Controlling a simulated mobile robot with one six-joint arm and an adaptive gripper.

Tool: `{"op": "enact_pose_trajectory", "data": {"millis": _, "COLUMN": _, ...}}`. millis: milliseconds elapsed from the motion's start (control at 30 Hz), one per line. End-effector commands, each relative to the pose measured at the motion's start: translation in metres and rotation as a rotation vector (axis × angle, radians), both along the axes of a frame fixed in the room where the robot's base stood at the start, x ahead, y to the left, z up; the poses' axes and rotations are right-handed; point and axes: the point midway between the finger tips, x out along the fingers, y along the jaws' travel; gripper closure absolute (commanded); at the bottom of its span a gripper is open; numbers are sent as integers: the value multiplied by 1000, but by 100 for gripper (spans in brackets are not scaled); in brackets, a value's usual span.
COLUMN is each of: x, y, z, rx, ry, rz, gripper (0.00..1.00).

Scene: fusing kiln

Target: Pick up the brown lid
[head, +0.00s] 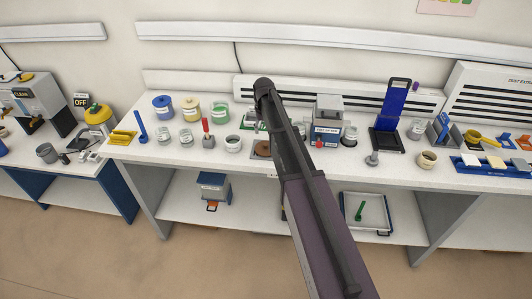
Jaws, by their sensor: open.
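A small round brown thing (264,149), which looks like the brown lid, shows in the head view on the white worktop near its front edge, just left of my arm. It sits on or in a greyish square piece; my arm hides part of this spot, so I cannot tell how it rests. My arm rises from the bottom across the middle of the view and passes over the worktop. My gripper cannot be made out; the arm's far end hides what is behind it.
Left of the brown thing stand a white jar (233,144), a red-handled tool (207,135) and several lidded tubs. Right of my arm are a grey-blue box (327,125) and a blue panel stand (392,115). A shelf below holds a tray (345,222).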

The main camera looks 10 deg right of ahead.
Motion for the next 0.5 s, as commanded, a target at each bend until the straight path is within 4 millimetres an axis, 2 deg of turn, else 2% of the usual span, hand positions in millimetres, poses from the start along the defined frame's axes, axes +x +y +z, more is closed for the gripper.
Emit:
{"op": "enact_pose_trajectory", "data": {"millis": 33, "x": 0, "y": 0, "z": -8, "rx": 0, "ry": 0, "rz": 0, "gripper": 31}}
{"op": "enact_pose_trajectory", "data": {"millis": 200, "x": 0, "y": 0, "z": -21, "rx": 0, "ry": 0, "rz": 0, "gripper": 31}}
{"op": "enact_pose_trajectory", "data": {"millis": 500, "x": 0, "y": -1, "z": -33, "rx": 0, "ry": 0, "rz": -1, "gripper": 31}}
